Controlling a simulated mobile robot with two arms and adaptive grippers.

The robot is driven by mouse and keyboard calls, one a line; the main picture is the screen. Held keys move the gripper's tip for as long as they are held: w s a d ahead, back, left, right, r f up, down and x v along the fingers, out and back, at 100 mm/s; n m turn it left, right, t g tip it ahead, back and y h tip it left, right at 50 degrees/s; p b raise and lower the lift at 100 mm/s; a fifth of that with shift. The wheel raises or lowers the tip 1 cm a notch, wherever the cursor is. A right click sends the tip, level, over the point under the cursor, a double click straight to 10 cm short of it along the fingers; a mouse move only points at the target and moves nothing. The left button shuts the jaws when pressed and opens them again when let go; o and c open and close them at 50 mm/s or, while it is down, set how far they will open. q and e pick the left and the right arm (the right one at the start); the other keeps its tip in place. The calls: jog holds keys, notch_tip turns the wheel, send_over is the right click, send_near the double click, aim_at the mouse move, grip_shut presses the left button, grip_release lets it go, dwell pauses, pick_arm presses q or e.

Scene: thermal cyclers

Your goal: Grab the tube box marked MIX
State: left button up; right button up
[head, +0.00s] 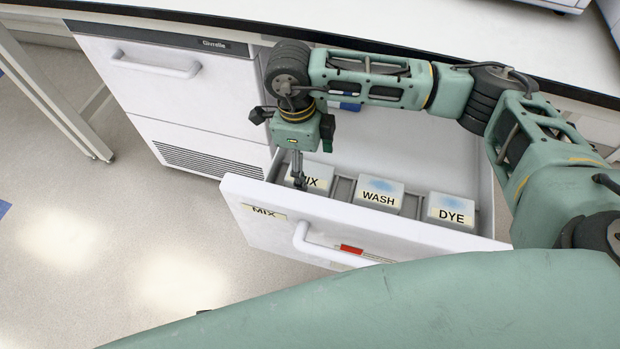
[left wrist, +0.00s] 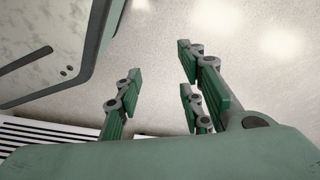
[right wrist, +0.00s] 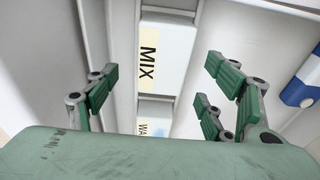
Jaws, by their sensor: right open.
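The tube box marked MIX (head: 318,178) is a white box with a yellowish label. It sits in the open drawer (head: 262,197), leftmost in a row of boxes. My right gripper (head: 298,180) points down into the drawer at the left end of the MIX box and hides part of it. In the right wrist view the MIX box (right wrist: 163,60) lies between the spread fingers of the right gripper (right wrist: 160,90), with gaps on both sides. My left gripper (left wrist: 155,85) shows in the left wrist view with its fingers apart and only floor between them.
The WASH box (head: 377,194) and the DYE box (head: 450,209) stand in the same row to the right. The drawer has a white handle (head: 330,249) and a red tag (head: 351,250). A white appliance (head: 170,85) stands left of the drawer. A counter edge (head: 400,49) runs behind and above.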

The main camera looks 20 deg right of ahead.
aim_at(310, 172)
notch_tip(310, 172, down, 5)
jog(key=shift+w+d+r, duration=0.1)
jog(key=shift+d, duration=0.05)
jog(key=c, duration=1.5)
